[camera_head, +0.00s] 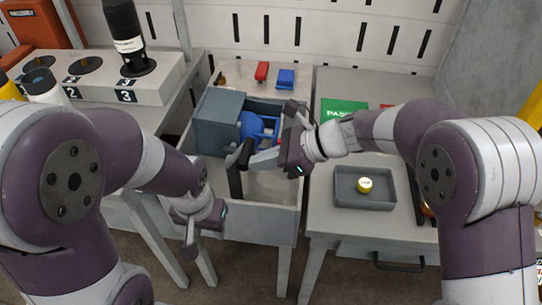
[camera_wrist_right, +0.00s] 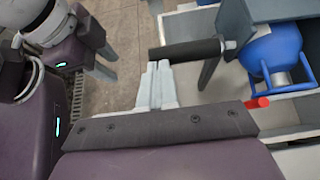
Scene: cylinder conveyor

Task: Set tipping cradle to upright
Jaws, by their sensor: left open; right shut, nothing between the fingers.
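The tipping cradle is a grey box-like body (camera_head: 218,122) inside the grey tray-like bench in the head view. A rounded blue part (camera_head: 250,124) shows at its right side, also in the right wrist view (camera_wrist_right: 272,52). The cradle looks tilted, not upright. Its black handle bar (camera_head: 246,153) sticks out toward me; it shows in the right wrist view (camera_wrist_right: 185,50). My right gripper (camera_head: 256,161) is shut and empty, its fingertips (camera_wrist_right: 159,66) right at the handle bar; contact cannot be told. My left gripper (camera_head: 190,238) is open and empty, low in front of the bench.
A numbered rack (camera_head: 110,92) with a black cylinder (camera_head: 124,35) is at the left.

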